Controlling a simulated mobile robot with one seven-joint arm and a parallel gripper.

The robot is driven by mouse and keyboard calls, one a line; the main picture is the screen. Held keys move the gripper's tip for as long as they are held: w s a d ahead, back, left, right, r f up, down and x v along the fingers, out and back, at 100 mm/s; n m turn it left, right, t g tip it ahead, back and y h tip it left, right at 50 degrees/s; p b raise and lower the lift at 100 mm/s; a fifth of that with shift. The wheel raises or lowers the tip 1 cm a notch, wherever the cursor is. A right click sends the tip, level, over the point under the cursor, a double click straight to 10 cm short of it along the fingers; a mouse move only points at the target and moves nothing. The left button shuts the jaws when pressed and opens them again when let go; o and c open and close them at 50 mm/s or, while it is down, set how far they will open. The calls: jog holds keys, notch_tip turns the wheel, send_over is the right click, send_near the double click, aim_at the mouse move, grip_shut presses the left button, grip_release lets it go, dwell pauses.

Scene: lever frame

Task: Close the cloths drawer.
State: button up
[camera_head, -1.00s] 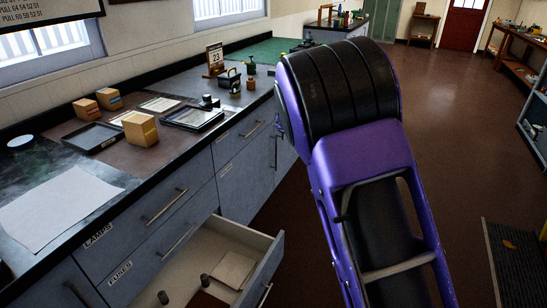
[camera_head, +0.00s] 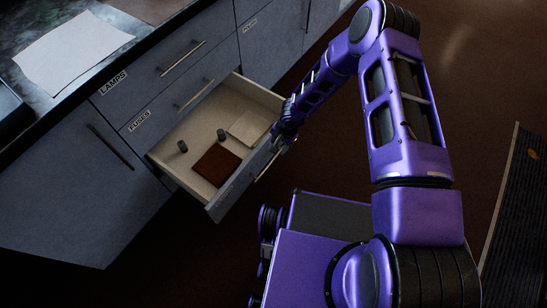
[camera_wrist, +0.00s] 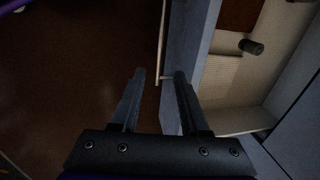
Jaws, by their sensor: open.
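The open drawer (camera_head: 225,137) is pulled out low in the grey cabinet, below the drawer labelled FUSES. My gripper (camera_head: 284,137) is at the right end of the drawer front. In the wrist view my gripper (camera_wrist: 160,75) is open and empty. The drawer handle (camera_wrist: 161,45) shows between and beyond the fingertips, and the right finger overlaps the drawer front (camera_wrist: 187,50). Contact cannot be told.
The cabinet's other fronts, including the FUSES drawer (camera_head: 181,101) and a lower door (camera_head: 80,165), are shut. A white sheet (camera_head: 72,47) lies on the counter. Brown floor is clear to the right, with a dark mat (camera_head: 515,215) at the far right.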

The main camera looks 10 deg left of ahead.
aim_at(273, 160)
jog(key=f, duration=0.3)
jog(key=a+f+b, duration=0.1)
jog(key=f, duration=0.3)
jog(key=w+a+f+b, duration=0.1)
jog(key=f, duration=0.3)
jog(key=shift+f, duration=0.15)
grip_shut()
dwell(1.0)
